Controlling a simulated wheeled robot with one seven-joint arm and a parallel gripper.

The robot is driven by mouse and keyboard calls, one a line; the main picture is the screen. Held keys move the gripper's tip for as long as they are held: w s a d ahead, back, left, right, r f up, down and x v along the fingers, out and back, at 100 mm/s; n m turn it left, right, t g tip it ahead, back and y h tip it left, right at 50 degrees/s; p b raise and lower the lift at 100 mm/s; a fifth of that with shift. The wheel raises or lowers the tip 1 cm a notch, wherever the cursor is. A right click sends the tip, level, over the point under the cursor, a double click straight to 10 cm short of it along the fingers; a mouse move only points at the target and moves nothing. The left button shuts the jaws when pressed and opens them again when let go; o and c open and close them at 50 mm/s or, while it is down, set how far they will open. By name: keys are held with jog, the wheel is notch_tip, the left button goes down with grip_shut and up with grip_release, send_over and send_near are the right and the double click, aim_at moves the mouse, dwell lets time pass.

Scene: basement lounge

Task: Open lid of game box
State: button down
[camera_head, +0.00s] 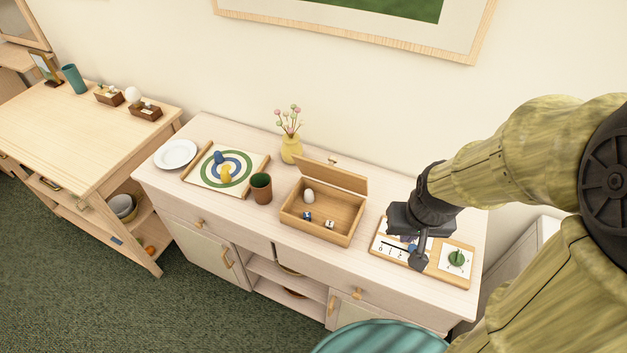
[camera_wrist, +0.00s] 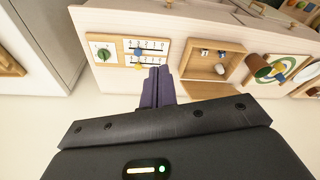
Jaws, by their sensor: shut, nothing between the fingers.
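The game box (camera_head: 347,236) is a light wooden open-topped box on the pale cabinet. Its lid (camera_head: 331,174) stands raised along the back edge, hinged up and leaning, so the inside shows. A white egg-shaped piece (camera_head: 309,196), a blue die (camera_head: 307,215) and a white die (camera_head: 329,224) lie inside. The box also shows in the wrist view (camera_wrist: 240,58), with the lid (camera_wrist: 203,91) on its near side. My gripper (camera_head: 415,254) is to the right of the box, above the scoring board, with its fingers together and empty; the dark purple fingers show in the wrist view (camera_wrist: 157,73).
The scoring board (camera_head: 436,270) with a green knob (camera_head: 457,258) lies under my gripper. Left of the box are a brown-green cup (camera_head: 261,188), a yellow vase (camera_head: 291,149), a target board (camera_head: 203,179) and a white plate (camera_head: 176,154). The wall is close behind.

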jog(key=w+a+f+m+t+h+b, duration=0.1)
jog(key=w+a+f+m+t+b, duration=0.4)
jog(key=w+a+f+m+b, duration=0.4)
jog(key=w+a+f+m+t+h+b, duration=0.1)
jog(key=w+a+f+m+t+b, duration=0.5)
jog(key=w, duration=0.6)
jog(key=s+a+f+m+t+h+b, duration=0.5)
jog(key=s+a+f+m+t+b, duration=0.1)
jog(key=b, duration=0.5)
jog(key=shift+a+f+m+t+h, duration=0.25)
jog(key=shift+a+m+t+h, duration=0.2)
jog(key=shift+a+t, duration=0.55)
